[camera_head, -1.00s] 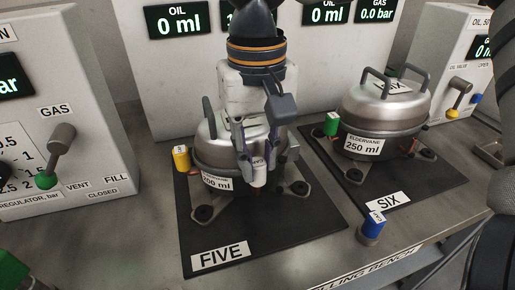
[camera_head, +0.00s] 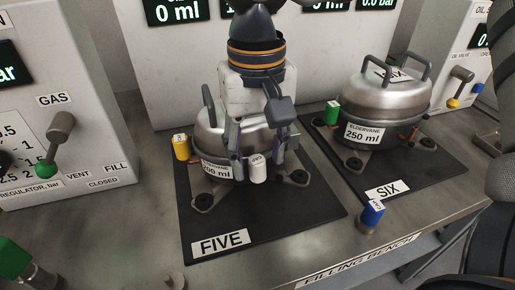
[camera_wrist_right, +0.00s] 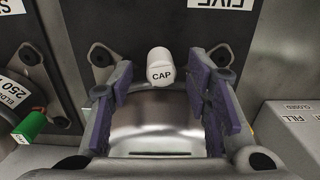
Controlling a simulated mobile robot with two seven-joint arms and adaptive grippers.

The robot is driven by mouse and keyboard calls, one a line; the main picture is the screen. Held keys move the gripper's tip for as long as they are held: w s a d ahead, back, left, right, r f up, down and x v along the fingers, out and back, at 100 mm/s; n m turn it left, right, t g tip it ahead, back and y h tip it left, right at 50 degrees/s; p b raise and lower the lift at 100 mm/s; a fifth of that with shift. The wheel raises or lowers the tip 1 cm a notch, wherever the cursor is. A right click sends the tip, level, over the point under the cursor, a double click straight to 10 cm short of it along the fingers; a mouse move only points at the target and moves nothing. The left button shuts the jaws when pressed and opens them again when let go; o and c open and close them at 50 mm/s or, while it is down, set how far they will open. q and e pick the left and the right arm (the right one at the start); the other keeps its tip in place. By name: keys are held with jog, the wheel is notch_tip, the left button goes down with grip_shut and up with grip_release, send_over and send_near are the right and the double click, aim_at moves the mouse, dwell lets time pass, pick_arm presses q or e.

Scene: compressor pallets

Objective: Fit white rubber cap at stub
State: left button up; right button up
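The white cap (camera_head: 257,168), a small cylinder lettered CAP in the wrist view (camera_wrist_right: 159,66), is at the front of the compressor (camera_head: 222,133) on the pallet labelled FIVE. It looks upright; the stub under it is hidden, so I cannot tell how it is seated. My right gripper (camera_head: 257,160) is at the compressor's front with its fingers spread on both sides of the cap. In the wrist view the purple finger pads (camera_wrist_right: 166,90) stand wide apart, with visible gaps to the cap. My left gripper is not in view.
A yellow cap (camera_head: 180,146) stands left of this compressor. Pallet SIX (camera_head: 425,180) holds a second compressor (camera_head: 385,105) with a green cap (camera_head: 332,113). A blue cap (camera_head: 372,214) is at the bench's front edge. A gas regulator box (camera_head: 75,100) stands at left.

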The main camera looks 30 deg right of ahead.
aim_at(257, 159)
notch_tip(257, 159, up, 12)
dwell(0.4)
